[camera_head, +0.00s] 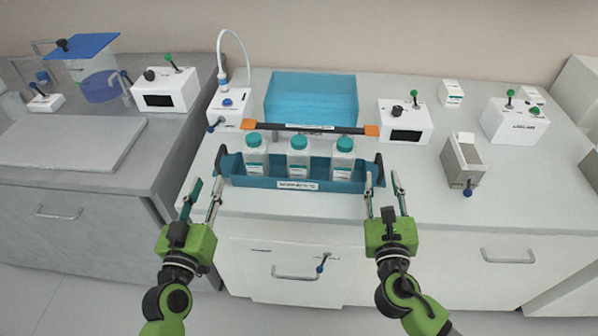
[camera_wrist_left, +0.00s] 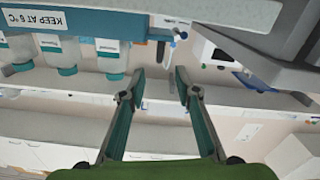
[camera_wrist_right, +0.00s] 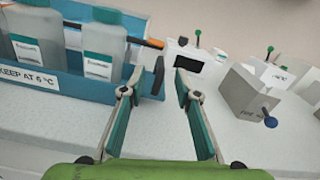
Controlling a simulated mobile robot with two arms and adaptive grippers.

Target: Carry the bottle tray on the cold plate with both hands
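The blue bottle tray (camera_head: 263,182) stands near the front edge of the middle counter. It holds three bottles (camera_head: 298,158) with teal caps and has a black handle at each end. My left gripper (camera_head: 207,182) is open and empty at the tray's left end, by the left handle (camera_head: 221,160). My right gripper (camera_head: 382,176) is open at the right end. In the right wrist view the right handle (camera_wrist_right: 158,76) shows between its fingertips, with no visible grip. The tray also shows in the left wrist view (camera_wrist_left: 90,28). I cannot tell for sure which surface is the cold plate.
A dark bar with orange ends (camera_head: 310,128) lies behind the tray, before a blue translucent block (camera_head: 310,98). A white device (camera_head: 230,108) and a switch box (camera_head: 405,120) flank them. A flat grey slab (camera_head: 70,142) lies on the left counter. A grey holder (camera_head: 462,165) stands right.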

